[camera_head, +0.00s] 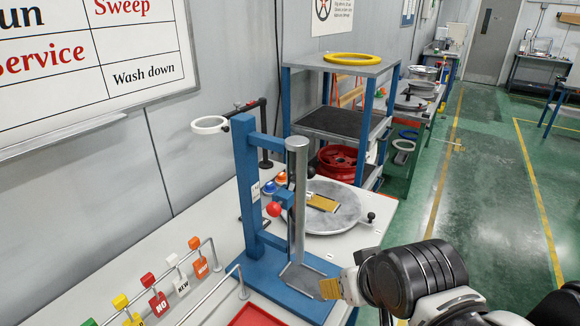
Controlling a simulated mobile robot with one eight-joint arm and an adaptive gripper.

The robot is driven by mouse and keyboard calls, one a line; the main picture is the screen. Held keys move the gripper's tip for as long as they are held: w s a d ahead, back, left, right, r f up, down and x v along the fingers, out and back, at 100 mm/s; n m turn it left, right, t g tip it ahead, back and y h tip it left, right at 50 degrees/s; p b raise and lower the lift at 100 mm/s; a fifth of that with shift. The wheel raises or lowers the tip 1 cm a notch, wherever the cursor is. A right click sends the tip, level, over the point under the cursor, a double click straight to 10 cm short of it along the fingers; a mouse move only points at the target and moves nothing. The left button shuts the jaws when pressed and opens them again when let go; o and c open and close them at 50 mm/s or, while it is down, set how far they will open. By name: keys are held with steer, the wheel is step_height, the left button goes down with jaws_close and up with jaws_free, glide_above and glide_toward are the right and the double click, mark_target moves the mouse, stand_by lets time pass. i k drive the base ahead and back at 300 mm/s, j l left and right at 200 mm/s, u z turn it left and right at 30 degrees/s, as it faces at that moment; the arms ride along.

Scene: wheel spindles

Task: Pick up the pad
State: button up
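A flat yellow rectangular piece with a greyish edge, which looks like the pad (322,202), lies on the round grey plate (345,216) behind the blue stand. My gripper (334,287) is at the front, lower right of the stand, below and apart from that piece in the picture. A small ridged gold-coloured block shows at the gripper's tip. I cannot tell whether it is part of the fingers or a held thing. The fingers are small and partly hidden by my wrist, so their opening is unclear.
The blue stand (248,190) with its upright metal post (298,200) rises beside the plate. A rail with coloured tags (183,286) and a red tray (262,316) are at the front left. A blue shelf (340,122) stands behind; green floor is clear to the right.

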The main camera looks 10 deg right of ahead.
mark_target(281, 179)
steer(key=i+l+u, duration=0.25)
steer(key=i+l, duration=0.15)
steer(key=l, duration=0.25)
steer(key=i+l+u, duration=0.1)
steer(key=l, duration=0.25)
steer(key=i+l+u, duration=0.15)
steer(key=i+l, duration=0.15)
steer(key=i+l+u, duration=0.1)
steer(key=l, duration=0.35)
steer(key=i+l+u, duration=0.15)
steer(key=l, duration=0.25)
steer(key=i+l+u, duration=0.1)
steer(key=l, duration=0.3)
steer(key=i+l+u, duration=0.1)
steer(key=l, duration=0.35)
